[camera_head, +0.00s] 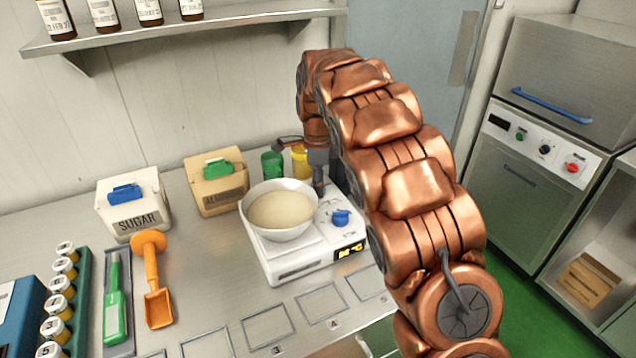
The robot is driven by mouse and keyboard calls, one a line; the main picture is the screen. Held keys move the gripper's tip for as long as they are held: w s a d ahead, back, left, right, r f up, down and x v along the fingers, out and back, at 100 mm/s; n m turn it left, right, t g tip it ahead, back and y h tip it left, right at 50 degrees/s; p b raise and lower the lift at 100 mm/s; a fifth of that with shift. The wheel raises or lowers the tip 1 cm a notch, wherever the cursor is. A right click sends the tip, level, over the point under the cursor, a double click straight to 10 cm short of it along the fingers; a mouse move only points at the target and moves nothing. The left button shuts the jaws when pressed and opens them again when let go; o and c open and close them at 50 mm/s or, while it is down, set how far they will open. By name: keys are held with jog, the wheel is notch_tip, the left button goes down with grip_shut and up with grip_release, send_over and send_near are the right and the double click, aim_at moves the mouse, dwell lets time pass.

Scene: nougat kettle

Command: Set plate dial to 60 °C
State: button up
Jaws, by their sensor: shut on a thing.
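The white hot plate (292,272) stands on the steel bench and has a small dark display with yellow marks (349,250) on its front, too small to read. Its blue dial (341,217) sits on the right of the top, with printed marks beside it. A white bowl (262,225) of pale cream mass stands on the plate. My gripper (319,183) points down behind the dial, at the back right of the plate, partly hidden by my copper arm. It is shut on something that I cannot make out. The visible blue dial appears apart from it.
Green (271,165) and yellow (299,163) containers stand behind the bowl. A sugar box (134,205), a cardboard box (214,182), an orange scoop (155,285) and a green-handled tool (114,312) are to the left. Marked squares line the front, with bare bench between. A shelf (200,27) overhangs the upper left.

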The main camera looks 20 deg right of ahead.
jog(key=o, duration=1.1)
jog(key=shift+o, duration=0.2)
notch_tip(320, 180, up, 12)
dwell(0.4)
